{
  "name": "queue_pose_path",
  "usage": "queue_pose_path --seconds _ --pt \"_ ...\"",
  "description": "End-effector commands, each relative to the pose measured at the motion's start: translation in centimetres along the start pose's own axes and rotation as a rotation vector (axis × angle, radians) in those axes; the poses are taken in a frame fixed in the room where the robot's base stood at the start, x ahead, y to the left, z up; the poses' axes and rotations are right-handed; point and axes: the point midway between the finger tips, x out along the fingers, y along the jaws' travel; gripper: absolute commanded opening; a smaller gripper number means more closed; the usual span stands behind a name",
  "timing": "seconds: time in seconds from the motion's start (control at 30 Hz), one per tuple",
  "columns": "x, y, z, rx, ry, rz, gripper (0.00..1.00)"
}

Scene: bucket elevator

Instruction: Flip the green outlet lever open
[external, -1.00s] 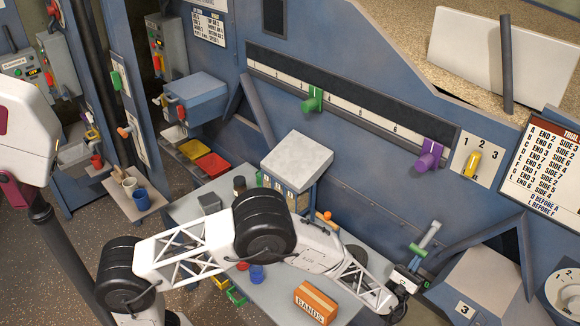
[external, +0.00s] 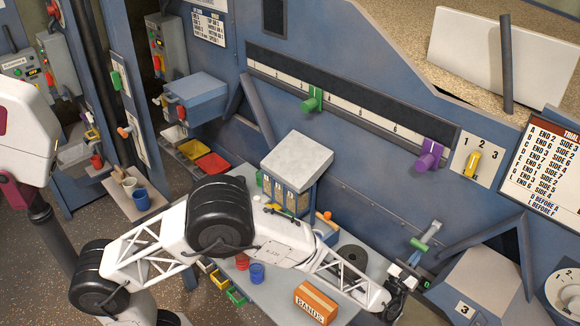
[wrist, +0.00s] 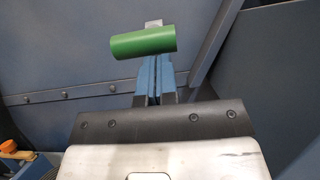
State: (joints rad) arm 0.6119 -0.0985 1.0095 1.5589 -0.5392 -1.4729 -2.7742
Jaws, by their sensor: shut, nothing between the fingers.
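The green outlet lever has a green cylindrical handle (external: 419,244) on a grey metal arm, low on the blue wall at the right of the external view. The green handle (wrist: 143,43) also shows at the top of the wrist view, lying nearly crosswise. My gripper (external: 413,261) is just below the handle in the external view. In the wrist view its blue fingers (wrist: 155,76) are together with nothing between them, pointing at the handle and overlapping its lower edge in the picture. I cannot tell whether they touch it.
A blue diagonal brace (external: 480,235) and a grey box (external: 485,285) stand right of the lever. A bench (external: 280,285) with an orange box (external: 316,302) and a black ring (external: 353,257) lies left. A purple knob (external: 429,155) is higher on the wall.

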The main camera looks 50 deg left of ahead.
Motion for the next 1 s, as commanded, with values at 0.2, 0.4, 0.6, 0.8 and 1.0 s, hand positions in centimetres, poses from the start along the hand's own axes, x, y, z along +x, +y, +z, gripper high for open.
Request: queue_pose_path --seconds 0.2,0.4,0.6,0.8,1.0 --pt "1.3 0.0 2.4 -0.008 0.124 0.005 0.0" --pt "1.9 0.0 4.0 -0.007 0.268 0.004 0.0" --pt "2.6 0.1 5.3 -0.004 0.424 0.003 0.0" --pt "3.3 0.1 6.2 -0.001 0.542 0.002 0.0" --pt "3.9 0.1 6.7 0.002 0.595 0.002 0.0"
